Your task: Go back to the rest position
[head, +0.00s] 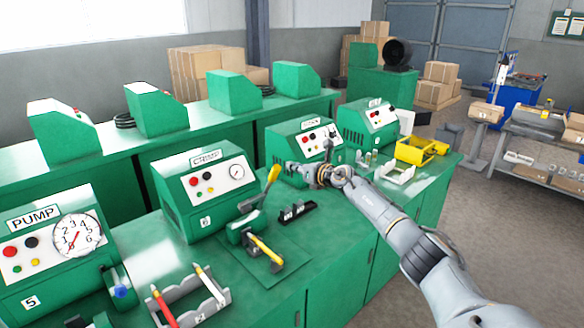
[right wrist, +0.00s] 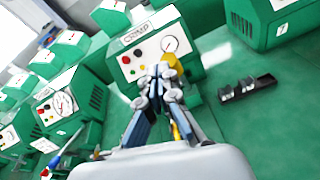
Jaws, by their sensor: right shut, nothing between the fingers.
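My right arm reaches in from the lower right in the head view. Its gripper (head: 291,166) is in front of a green machine (head: 285,135) whose label I cannot read. In the right wrist view the gripper (right wrist: 161,72) has its fingers together with nothing held. Behind the fingers in that view is the green CRIMP machine (right wrist: 190,50), which also shows left of the gripper in the head view (head: 180,186). A yellow-handled tool (head: 262,248) and a black block holder (head: 292,212) are on the bench below the gripper. My left gripper is not in view.
The PUMP machine (head: 25,285) stands at the front left, near a grey rack (head: 212,311) with screwdriver-like tools. More green machines line the rear bench. Open floor lies right.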

